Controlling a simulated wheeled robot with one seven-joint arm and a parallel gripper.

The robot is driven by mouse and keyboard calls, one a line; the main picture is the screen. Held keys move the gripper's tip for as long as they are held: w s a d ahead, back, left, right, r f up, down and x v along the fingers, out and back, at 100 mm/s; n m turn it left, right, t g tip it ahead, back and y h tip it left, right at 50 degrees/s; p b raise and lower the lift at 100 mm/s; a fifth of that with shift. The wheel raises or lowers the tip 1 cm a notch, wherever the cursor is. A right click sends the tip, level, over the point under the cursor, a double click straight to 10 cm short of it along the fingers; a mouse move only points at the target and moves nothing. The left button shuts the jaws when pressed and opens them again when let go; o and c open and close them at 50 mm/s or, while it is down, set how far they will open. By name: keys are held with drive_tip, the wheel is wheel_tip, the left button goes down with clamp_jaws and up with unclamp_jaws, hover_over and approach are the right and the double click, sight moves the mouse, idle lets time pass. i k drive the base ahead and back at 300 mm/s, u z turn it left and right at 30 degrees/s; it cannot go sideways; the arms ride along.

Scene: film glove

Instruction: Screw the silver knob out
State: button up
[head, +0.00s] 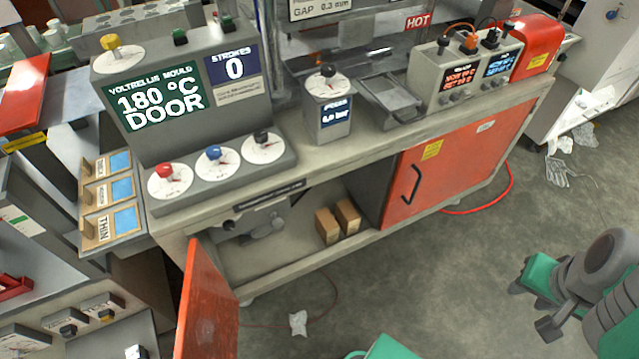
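A small grey-silver fitting with a rounded knob-like part (277,222) shows under the bench top, at the left of the open cabinet. It is small and shaded, and I cannot tell for sure that it is the silver knob. The other knobs are coloured: red (166,171), blue (214,154) and black (262,137) on the sloped panel, yellow (111,42) on the console. My grey and green arm is at the lower right, over the floor, far from the cabinet. Its dark end parts (521,278) are small and partly hidden, so the fingers cannot be made out.
The orange cabinet door (207,306) stands open toward me at the left of the opening. Two brown boxes (337,222) stand on the cabinet shelf (255,274). The other orange door (455,165) is shut. A red hose (490,205) and a white scrap (298,322) lie on the floor.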

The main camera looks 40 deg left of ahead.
sight(277, 222)
drive_tip(key=i, duration=0.8)
drive_tip(key=u, duration=4.8)
